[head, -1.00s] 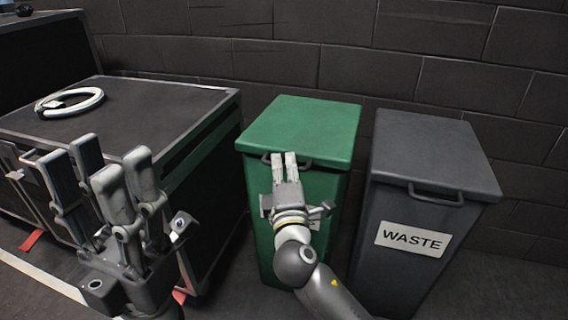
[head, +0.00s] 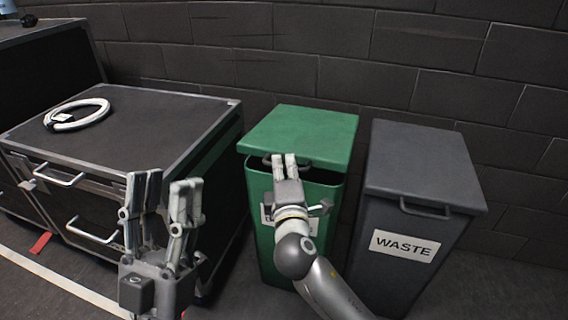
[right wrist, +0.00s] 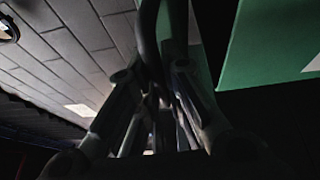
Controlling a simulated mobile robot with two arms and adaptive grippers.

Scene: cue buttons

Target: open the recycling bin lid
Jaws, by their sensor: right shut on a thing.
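The green recycling bin (head: 262,205) stands in the middle of the head view. Its green lid (head: 303,132) is slightly raised at the front, and a dark gap shows beneath it. My right gripper (head: 284,160) is at the lid's dark front handle (head: 305,164) and is shut on it. In the right wrist view the handle (right wrist: 150,40) rises as a dark curved bar between the fingers. My arm hides most of the bin's label. My left gripper (head: 162,190) is open and empty, in front of the black case.
A grey bin (head: 385,255) labelled WASTE stands close on the right. A black case (head: 150,120) with a white ring (head: 78,114) on top stands on the left. A dark block wall (head: 330,50) is behind the bins.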

